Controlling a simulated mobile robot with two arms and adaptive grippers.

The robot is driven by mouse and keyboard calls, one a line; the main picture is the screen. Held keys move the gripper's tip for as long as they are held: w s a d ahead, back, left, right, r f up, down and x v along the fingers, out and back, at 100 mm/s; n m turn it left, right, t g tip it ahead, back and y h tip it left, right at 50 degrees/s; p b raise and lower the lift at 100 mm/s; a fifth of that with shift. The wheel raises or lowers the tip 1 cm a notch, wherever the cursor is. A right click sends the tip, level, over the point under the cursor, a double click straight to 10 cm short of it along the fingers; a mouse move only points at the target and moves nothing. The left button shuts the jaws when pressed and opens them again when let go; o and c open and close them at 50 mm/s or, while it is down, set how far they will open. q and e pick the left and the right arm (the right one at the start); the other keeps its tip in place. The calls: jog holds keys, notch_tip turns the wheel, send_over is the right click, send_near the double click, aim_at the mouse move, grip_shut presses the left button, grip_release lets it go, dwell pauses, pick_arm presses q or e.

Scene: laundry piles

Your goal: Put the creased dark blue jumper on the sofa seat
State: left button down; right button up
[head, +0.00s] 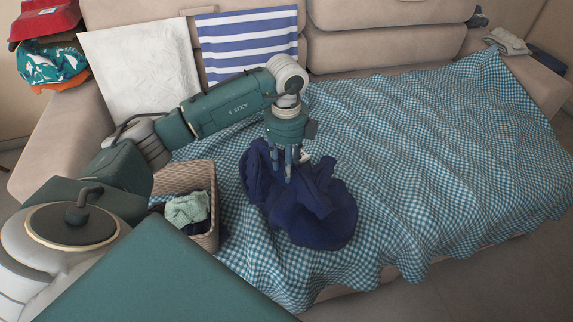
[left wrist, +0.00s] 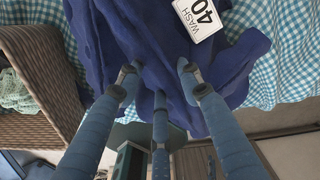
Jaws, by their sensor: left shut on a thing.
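The creased dark blue jumper (head: 312,212) lies in a crumpled heap at the front of the sofa seat, on the blue checked cover (head: 420,170). My left gripper (head: 290,178) points down into the jumper and is shut on a fold of it. In the left wrist view the jumper (left wrist: 110,35) fills the middle, with the fingers (left wrist: 160,95) closed around its cloth. A white label reading "WASH 40" (left wrist: 202,17) shows on the jumper. Whether the jumper's underside touches the cover everywhere is hidden. My right gripper is not in view.
A wicker basket (head: 213,225) with a pale green cloth (head: 187,208) and dark cloth stands just left of the jumper. A white cushion (head: 140,65) and a striped cloth (head: 248,42) are against the backrest. The checked seat to the right is clear.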

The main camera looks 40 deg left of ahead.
pick_arm(q)
jog(key=shift+f, duration=0.1)
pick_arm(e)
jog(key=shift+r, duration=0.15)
pick_arm(q)
jog(key=c, duration=1.2)
grip_release()
jog(key=shift+o, duration=0.2)
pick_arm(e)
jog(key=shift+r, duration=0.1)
pick_arm(q)
jog(key=shift+r, duration=0.45)
notch_tip(320, 180, up, 12)
jog(key=p, duration=0.2)
jog(key=shift+f, duration=0.25)
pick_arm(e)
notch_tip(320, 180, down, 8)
pick_arm(q)
jog(key=shift+f, duration=0.1)
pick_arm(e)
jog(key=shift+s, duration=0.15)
